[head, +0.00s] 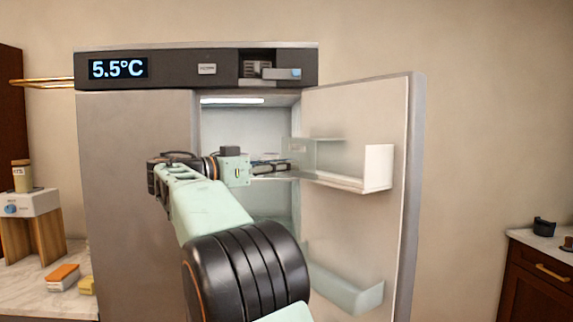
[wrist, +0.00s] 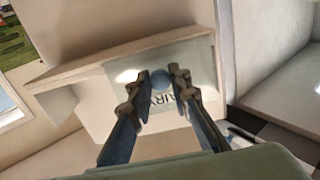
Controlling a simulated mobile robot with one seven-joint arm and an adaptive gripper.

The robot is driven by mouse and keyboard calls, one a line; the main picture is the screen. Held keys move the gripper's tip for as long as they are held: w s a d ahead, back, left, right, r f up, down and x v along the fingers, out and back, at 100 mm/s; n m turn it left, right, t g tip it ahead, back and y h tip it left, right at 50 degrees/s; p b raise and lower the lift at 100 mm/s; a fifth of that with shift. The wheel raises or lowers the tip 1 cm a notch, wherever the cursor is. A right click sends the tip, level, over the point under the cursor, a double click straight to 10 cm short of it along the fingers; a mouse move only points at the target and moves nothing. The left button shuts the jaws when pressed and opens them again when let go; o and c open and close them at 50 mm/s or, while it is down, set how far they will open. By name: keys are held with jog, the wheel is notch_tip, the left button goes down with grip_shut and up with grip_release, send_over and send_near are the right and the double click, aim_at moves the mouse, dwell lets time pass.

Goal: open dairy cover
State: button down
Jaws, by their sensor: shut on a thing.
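The dairy cover (wrist: 195,62) is a pale, see-through panel in the wrist view, with dark letters partly hidden behind my fingers; "AIRY" can be made out. A small round blue-grey knob (wrist: 160,80) sits on it. My gripper (wrist: 162,82) has its fingertips on both sides of the knob and is shut on it. In the head view my gripper (head: 272,163) reaches across the open fridge toward the inner side of the door, at a pale translucent panel (head: 315,152) above the door shelf. The finger contact is too small to tell there.
The fridge door (head: 414,200) stands open on the right. A door shelf (head: 345,183) with a white end wall lies beside my gripper, and a lower bin (head: 345,292) is below. The fridge front (head: 135,190) is left of my arm.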

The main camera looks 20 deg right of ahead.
jog(key=c, duration=1.8)
grip_release()
jog(key=v, duration=1.2)
